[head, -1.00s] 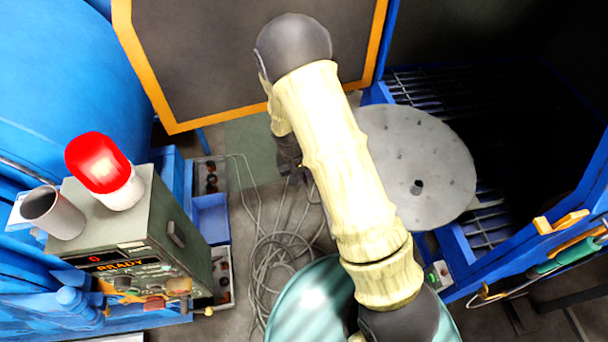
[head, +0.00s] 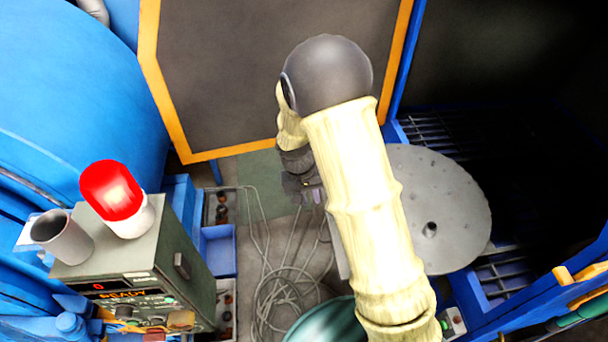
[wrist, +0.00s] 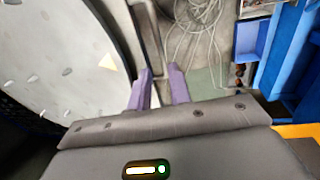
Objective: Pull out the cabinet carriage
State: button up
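The carriage shows as a round grey plate (head: 440,205) at the open, dark cabinet (head: 500,110) on the right of the head view. A blue barred rack (head: 505,272) shows beside it. In the wrist view the plate (wrist: 60,50) fills the upper left. My gripper (head: 311,194) hangs left of the plate, partly hidden by my own arm. In the wrist view its two purple fingers (wrist: 160,85) stand apart with nothing between them. They are beside the plate's edge, and I see no contact. My arm hides part of the plate's left side.
A cabinet door (head: 270,75) with an orange edge stands open at the back. A grey control box (head: 150,255) with a red lamp (head: 112,190) stands at left. Loose cables (head: 285,285) and blue bins (head: 218,250) lie on the floor. A teal drum (head: 325,322) is at the bottom.

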notch_tip(320, 180, up, 10)
jog(key=a, duration=0.1)
jog(key=shift+s+a+f, duration=0.2)
jog(key=shift+a+f, duration=0.05)
jog(key=shift+a, duration=0.1)
jog(key=shift+w, duration=0.1)
jog(key=s+d+r+t+y, duration=0.2)
jog(key=s+d+r, duration=0.1)
jog(key=s+d, duration=0.8)
jog(key=s, duration=0.3)
jog(key=shift+d+m, duration=0.25)
jog(key=shift+m, duration=0.05)
jog(key=shift+r, duration=0.1)
